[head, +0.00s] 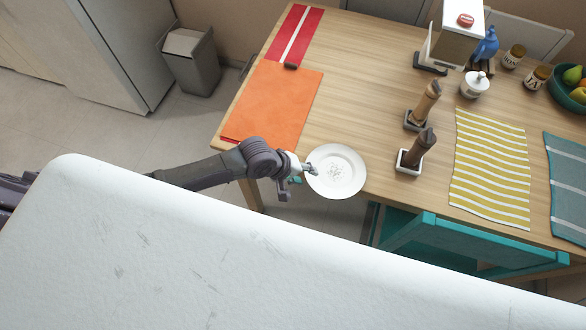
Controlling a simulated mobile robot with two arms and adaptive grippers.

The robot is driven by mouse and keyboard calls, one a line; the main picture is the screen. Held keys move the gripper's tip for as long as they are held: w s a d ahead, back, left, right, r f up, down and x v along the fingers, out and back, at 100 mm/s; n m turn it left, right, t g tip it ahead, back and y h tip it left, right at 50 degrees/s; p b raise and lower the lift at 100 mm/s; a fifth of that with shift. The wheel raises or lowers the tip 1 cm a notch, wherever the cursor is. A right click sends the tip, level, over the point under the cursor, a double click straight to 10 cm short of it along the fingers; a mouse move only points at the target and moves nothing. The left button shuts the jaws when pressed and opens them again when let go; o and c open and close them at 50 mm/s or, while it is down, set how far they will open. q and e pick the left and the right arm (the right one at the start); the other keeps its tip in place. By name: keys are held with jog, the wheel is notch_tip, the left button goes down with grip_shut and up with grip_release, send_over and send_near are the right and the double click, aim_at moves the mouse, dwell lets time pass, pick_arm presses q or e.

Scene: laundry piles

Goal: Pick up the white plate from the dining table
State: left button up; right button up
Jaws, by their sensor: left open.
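The white plate (345,180) lies flat near the front edge of the wooden dining table (372,104). It has a faint grey pattern in its middle. My left gripper (309,170) reaches in from the left and is at the plate's left rim, with one finger over the rim and the other part lower, outside it. It is open; I cannot tell whether it touches the plate. My right gripper is not in view.
An orange placemat (275,104) lies left of the plate. Two mills stand in small trays, the dark one (422,146) nearest. A yellow striped cloth (490,170) lies further right. A teal chair (465,245) stands at the front edge. A bin (190,62) stands on the floor.

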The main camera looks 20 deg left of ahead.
pick_arm(q)
jog(key=v, duration=1)
jog(key=shift+a, duration=0.15)
jog(key=shift+s, duration=0.15)
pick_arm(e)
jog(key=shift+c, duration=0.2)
